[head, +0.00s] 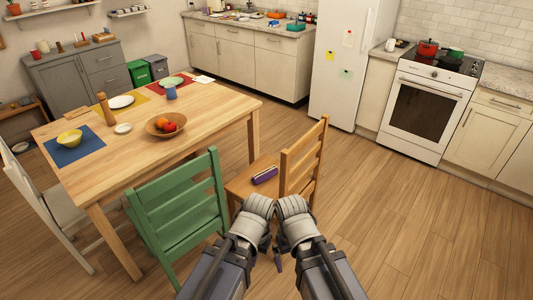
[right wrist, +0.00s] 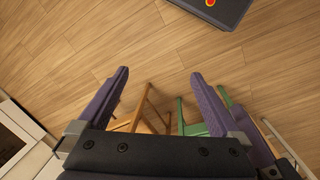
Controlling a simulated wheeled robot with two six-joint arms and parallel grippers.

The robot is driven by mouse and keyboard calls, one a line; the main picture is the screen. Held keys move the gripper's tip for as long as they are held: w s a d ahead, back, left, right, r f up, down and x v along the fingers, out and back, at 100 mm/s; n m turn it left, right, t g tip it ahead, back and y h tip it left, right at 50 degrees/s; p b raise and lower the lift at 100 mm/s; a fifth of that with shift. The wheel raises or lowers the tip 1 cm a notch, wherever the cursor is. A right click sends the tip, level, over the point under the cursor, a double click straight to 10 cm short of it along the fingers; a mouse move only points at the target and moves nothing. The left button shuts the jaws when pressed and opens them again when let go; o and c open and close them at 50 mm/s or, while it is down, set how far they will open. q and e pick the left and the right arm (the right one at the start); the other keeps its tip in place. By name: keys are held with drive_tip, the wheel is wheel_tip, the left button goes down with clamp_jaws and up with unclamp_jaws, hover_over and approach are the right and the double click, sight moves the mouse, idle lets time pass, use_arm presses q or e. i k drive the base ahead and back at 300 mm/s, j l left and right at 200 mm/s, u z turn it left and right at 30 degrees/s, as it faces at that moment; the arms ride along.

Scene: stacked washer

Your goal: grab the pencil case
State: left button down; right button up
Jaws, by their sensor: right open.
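The pencil case (head: 265,175) is a small purple case with a pale stripe. It lies on the seat of the light wooden chair (head: 301,160) in the head view. My right gripper (head: 279,262) shows only as a small purple finger part below the wrists, nearer to me than the chair. In the right wrist view my right gripper (right wrist: 160,75) has its two purple fingers wide apart, with nothing between them. The pencil case does not show in that view. My left wrist is at the bottom middle of the head view, but its fingers are hidden.
A green chair (head: 180,205) stands left of the wooden chair, by the dining table (head: 210,118). The table holds a fruit bowl (head: 166,125), plates and a blue mug (head: 171,92). The floor on the right is clear up to the oven (head: 424,112).

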sight(269, 172)
drive_tip(key=i+l+u, duration=0.15)
drive_tip(key=u, duration=0.8)
drive_tip(key=i+l+u, duration=0.2)
drive_tip(key=l, duration=0.2)
drive_tip(key=l+u, duration=0.2)
drive_tip(key=l, duration=0.15)
drive_tip(key=i+l+u, duration=0.2)
drive_tip(key=l, duration=1)
drive_tip(key=i+u, duration=0.05)
drive_tip(key=i, duration=0.05)
